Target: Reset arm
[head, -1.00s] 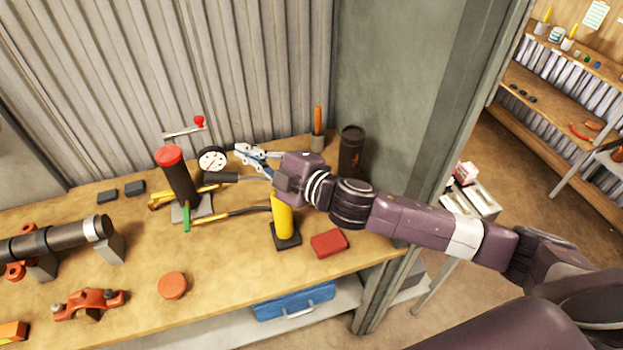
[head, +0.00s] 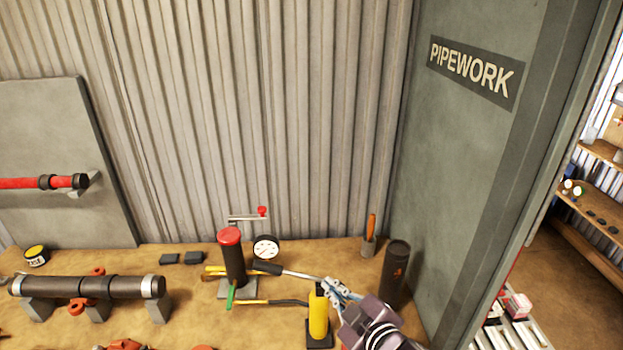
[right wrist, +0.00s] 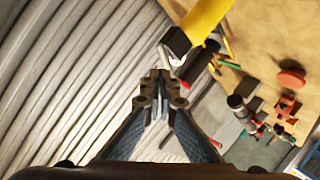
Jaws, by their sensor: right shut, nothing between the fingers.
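My right gripper (head: 335,288) shows at the lower middle of the head view, with its blue-grey fingers above the wooden bench beside the top of a yellow cylinder (head: 318,318). In the right wrist view its fingers (right wrist: 160,85) are together with nothing between them, in front of the corrugated wall. The yellow cylinder (right wrist: 205,18) also shows at the top of that view. I cannot tell whether the gripper touches it. My left gripper is not in view.
The bench (head: 200,315) carries a black cylinder with a red top (head: 232,258), a gauge (head: 265,247), a dark canister (head: 396,275), an orange-handled tool (head: 371,228) and a dark pipe on blocks (head: 85,287). A grey partition (head: 450,150) marked PIPEWORK stands at the right.

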